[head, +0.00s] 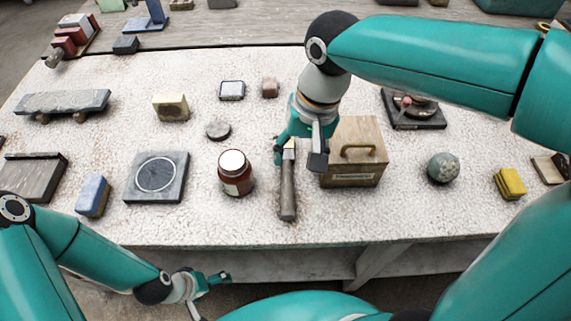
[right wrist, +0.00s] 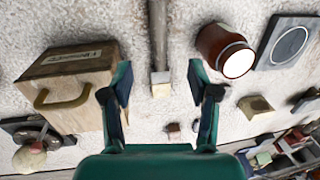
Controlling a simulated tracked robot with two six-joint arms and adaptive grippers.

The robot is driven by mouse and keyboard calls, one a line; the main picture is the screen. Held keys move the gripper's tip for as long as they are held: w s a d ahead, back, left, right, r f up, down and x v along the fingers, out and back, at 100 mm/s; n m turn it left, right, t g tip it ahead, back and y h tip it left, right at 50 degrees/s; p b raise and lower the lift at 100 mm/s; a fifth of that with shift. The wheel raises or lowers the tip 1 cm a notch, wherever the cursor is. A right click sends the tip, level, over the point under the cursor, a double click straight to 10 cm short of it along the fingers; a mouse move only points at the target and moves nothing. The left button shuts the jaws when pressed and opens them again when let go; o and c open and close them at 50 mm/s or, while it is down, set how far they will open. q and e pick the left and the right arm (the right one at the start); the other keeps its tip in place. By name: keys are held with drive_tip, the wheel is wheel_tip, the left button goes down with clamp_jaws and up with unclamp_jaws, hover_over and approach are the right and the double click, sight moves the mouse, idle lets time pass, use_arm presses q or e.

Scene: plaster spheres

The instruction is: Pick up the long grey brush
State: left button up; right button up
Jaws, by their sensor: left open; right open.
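The long grey brush (head: 288,195) lies on the pale table, pointing toward the front edge, with a pale block-like tip at its far end. In the right wrist view the brush (right wrist: 158,35) runs down from the top edge, its pale tip between my fingers in the picture. My right gripper (head: 298,155) is open over the far end of the brush; it also shows open in the right wrist view (right wrist: 160,82). Whether it touches the brush I cannot tell. My left gripper (head: 215,281) is open and empty, low in front of the table edge.
A brown jar (head: 236,182) stands just left of the brush. A wooden box (head: 361,178) with a yellow handle stands close on its right. A round grey disc (head: 218,130) lies behind the jar. A greenish sphere (head: 443,168) sits further right. The table front before the brush is clear.

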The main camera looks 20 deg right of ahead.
hover_over(288, 189)
drive_tip(key=f, duration=0.6)
drive_tip(key=shift+w+d+f, duration=0.1)
drive_tip(key=shift+d+f, duration=0.15)
drive_tip(key=shift+d, duration=0.05)
drive_tip(key=shift+a+f, duration=0.15)
drive_tip(key=shift+f, duration=1.35)
drive_tip(key=shift+a+f, duration=0.1)
drive_tip(key=shift+f, duration=1.35)
clamp_jaws()
drive_tip(key=shift+r, duration=0.2)
wheel_tip(288, 189, up, 20)
drive_tip(key=p, duration=0.1)
drive_tip(key=shift+p, duration=0.3)
